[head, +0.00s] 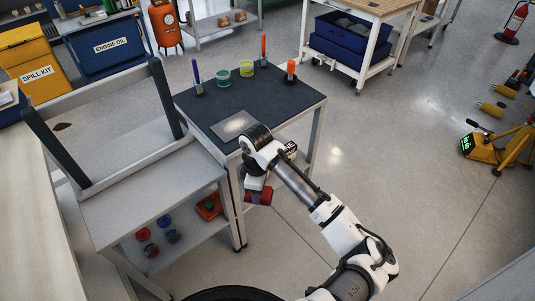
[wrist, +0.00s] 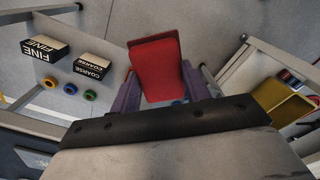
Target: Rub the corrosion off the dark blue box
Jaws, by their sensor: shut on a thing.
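My gripper (head: 258,190) is shut on a red block (wrist: 155,68), which also shows in the head view (head: 264,197). In the wrist view the block sits between the two purple-grey fingers. The gripper hangs beside the front edge of the dark-topped table, apart from it. At the left of the head view, an open frame with dark blue side bars (head: 167,98) stands on a light grey bench; a brown patch (head: 62,126) shows on the pale surface inside it. I cannot tell for certain whether this is the dark blue box.
Blocks marked FINE (wrist: 45,48) and COARSE (wrist: 90,66) show in the wrist view.

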